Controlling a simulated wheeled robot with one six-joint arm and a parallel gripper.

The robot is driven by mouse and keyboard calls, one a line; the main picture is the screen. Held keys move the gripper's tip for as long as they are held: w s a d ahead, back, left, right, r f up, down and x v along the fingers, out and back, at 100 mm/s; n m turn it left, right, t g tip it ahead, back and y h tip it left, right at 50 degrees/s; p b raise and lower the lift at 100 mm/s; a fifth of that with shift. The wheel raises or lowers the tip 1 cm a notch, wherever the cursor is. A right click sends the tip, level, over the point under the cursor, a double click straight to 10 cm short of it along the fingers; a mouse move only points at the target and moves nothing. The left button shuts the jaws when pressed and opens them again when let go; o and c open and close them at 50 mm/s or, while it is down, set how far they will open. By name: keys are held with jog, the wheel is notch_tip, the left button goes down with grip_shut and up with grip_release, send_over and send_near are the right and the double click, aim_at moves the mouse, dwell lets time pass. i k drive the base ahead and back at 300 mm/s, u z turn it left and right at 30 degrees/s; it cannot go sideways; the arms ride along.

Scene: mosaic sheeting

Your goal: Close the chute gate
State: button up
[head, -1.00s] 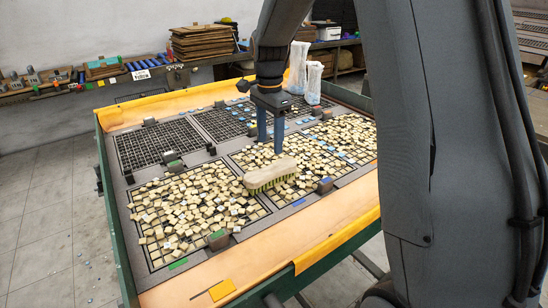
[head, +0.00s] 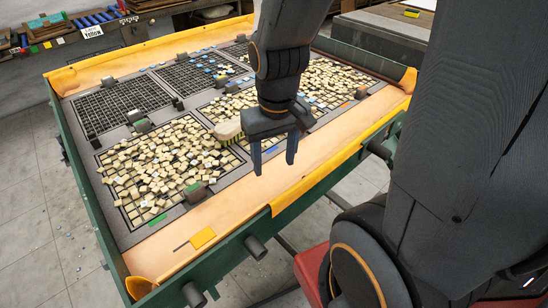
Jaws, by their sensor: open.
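My gripper (head: 274,165) is in the middle of the head view, pointing down with its two blue-grey fingers apart and nothing between them. It appears over the near orange border of the table, to the right of the brush. I cannot clearly identify the chute gate. A yellow-orange flap (head: 140,287) shows at the table's near left corner, and another yellow corner piece (head: 408,80) is at the right.
A pale brush (head: 229,130) lies on the tile grids, partly behind my gripper. Beige tiles (head: 155,165) cover the nearer grids. Small dark blocks (head: 195,192) stand on the frame. A green rail (head: 225,248) with dark round knobs edges the table.

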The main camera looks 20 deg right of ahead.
aim_at(374, 146)
jog(key=z, duration=0.85)
jog(key=k, duration=1.3)
jog(key=z, duration=0.1)
jog(key=i, duration=0.9)
jog(key=u, duration=0.3)
